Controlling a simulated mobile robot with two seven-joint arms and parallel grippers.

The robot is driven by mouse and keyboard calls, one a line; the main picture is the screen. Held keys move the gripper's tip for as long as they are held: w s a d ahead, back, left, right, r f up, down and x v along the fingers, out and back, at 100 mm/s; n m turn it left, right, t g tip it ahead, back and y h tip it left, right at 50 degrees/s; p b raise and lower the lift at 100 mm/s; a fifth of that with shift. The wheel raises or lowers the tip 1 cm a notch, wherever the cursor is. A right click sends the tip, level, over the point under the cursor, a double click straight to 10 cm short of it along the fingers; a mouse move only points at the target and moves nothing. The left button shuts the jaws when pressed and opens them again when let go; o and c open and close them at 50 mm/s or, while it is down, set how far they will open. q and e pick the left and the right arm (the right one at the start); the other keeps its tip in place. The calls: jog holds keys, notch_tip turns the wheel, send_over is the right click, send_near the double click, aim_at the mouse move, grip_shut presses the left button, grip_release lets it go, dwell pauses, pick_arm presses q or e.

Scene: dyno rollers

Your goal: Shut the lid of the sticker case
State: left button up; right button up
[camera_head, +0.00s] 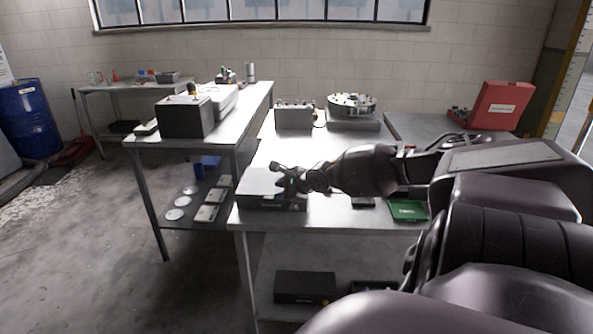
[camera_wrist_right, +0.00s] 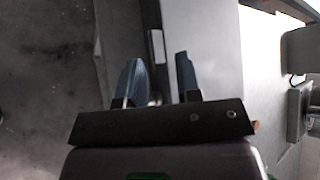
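A low dark case (camera_head: 268,203) with a flat light-grey top sits at the left front corner of the near table. I take it to be the sticker case; its label is not readable. The grey top looks flat and level, but my gripper covers part of it. My right gripper (camera_head: 285,181) is at the case's right half, just above or touching it. In the right wrist view the fingers (camera_wrist_right: 160,78) are apart with nothing held, pointing at the edge of a light-grey surface (camera_wrist_right: 202,40). My left gripper is out of view.
A red case (camera_head: 502,106) stands with its lid up on the right table. A grey box (camera_head: 294,115) and a round device (camera_head: 352,105) stand behind. A black box (camera_head: 305,287) lies on the lower shelf.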

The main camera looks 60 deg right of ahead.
jog(key=p+v, duration=0.2)
jog(key=v, duration=0.4)
jog(key=shift+s, duration=0.1)
dwell(0.6)
